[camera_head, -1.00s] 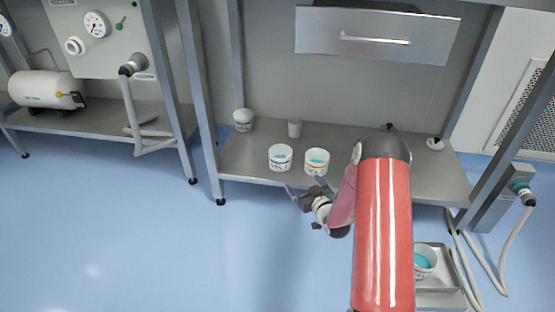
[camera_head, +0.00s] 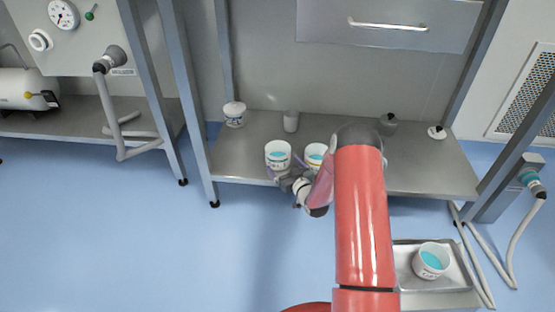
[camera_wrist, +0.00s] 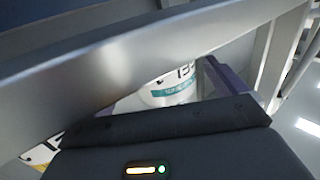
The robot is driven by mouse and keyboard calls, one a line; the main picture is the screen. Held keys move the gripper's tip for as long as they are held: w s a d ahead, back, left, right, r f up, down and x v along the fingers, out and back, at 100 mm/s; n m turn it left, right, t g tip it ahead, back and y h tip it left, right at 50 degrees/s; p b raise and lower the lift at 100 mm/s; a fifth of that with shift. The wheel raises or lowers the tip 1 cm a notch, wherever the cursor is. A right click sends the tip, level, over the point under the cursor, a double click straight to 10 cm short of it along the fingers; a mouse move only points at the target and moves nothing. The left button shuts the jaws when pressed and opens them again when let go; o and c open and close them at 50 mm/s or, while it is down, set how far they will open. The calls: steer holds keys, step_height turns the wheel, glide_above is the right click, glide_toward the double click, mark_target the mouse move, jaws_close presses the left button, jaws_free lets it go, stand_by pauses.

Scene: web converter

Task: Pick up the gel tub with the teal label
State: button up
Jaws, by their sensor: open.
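The gel tub with the teal label (camera_wrist: 176,88) shows in the wrist view, white with dark print and a teal band, partly hidden behind a grey shelf edge. One purple finger also shows in the wrist view, right of the tub.
A second tub (camera_head: 315,155) stands just right, partly behind my arm. A lidded tub (camera_head: 234,114), a grey cup (camera_head: 291,121) and a dark-topped container (camera_head: 388,124) stand further back on the shelf (camera_head: 430,172). A metal tray (camera_head: 405,258) holds another tub (camera_head: 431,261).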

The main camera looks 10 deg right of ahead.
mark_target(278, 156)
steer(key=x, duration=0.3)
steer(key=shift+w+a, duration=0.1)
steer(key=shift+w, duration=0.15)
steer(key=c, duration=0.8)
steer(key=shift+c, duration=0.2)
steer(key=shift+r, duration=0.2)
